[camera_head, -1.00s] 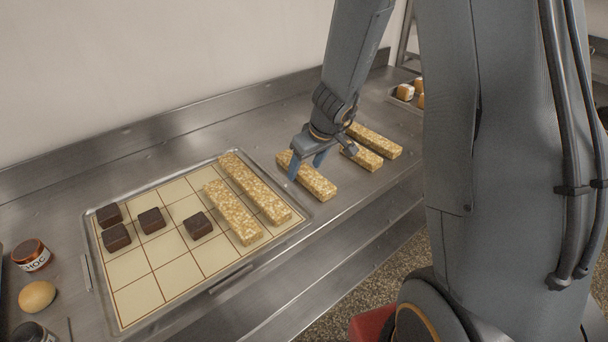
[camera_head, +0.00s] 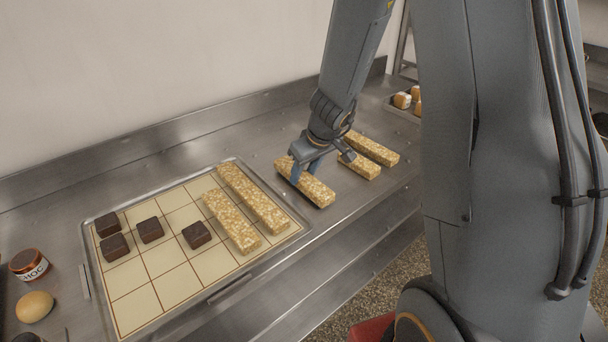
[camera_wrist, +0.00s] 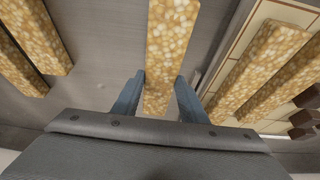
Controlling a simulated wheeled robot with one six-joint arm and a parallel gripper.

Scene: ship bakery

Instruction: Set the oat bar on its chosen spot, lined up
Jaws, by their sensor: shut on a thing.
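My gripper (camera_head: 306,171) is shut on an oat bar (camera_head: 318,191), a long golden block, to the right of the gridded tray (camera_head: 128,311). In the wrist view the held oat bar (camera_wrist: 170,45) runs between the two fingers of my gripper (camera_wrist: 158,92). I cannot tell whether it touches the counter or is slightly raised. Two oat bars lie side by side on the tray's right columns, a longer one (camera_head: 254,198) and a shorter one (camera_head: 231,222). Several dark brown squares (camera_head: 150,230) sit on cells at the tray's left and middle. Front cells are bare.
Two more oat bars (camera_head: 373,148) lie on the steel counter right of my gripper. A jar (camera_head: 29,264) and a round bun (camera_head: 35,307) stand left of the tray. A small tray of pastries (camera_head: 403,101) is at the back right. A wall rises behind the counter.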

